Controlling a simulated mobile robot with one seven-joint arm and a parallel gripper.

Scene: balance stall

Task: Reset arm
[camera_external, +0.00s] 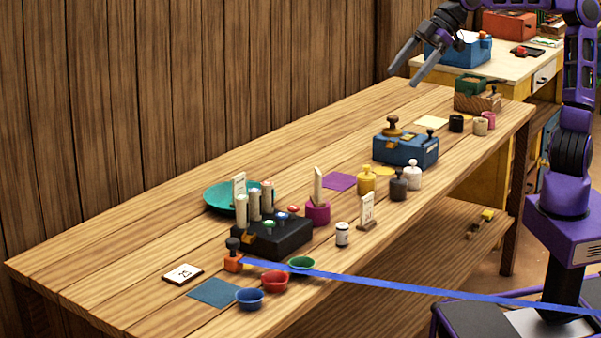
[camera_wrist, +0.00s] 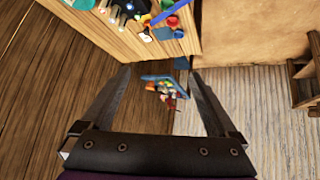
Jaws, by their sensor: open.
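My gripper (camera_external: 409,66) is raised above the far part of the long wooden table (camera_external: 130,237), near the plank wall. Its two dark fingers are spread apart with nothing between them. In the wrist view my gripper (camera_wrist: 163,90) also shows open and empty, with its fingers on both sides of the picture. My purple and black arm rises at the right edge of the external view.
A blue box (camera_external: 405,150) with a brown knob stands below my gripper. A black button box (camera_external: 272,236), a teal plate (camera_external: 222,197), weights and small bowls crowd the nearer table. A blue strap (camera_external: 420,290) stretches from an orange block (camera_external: 233,262) toward the right edge.

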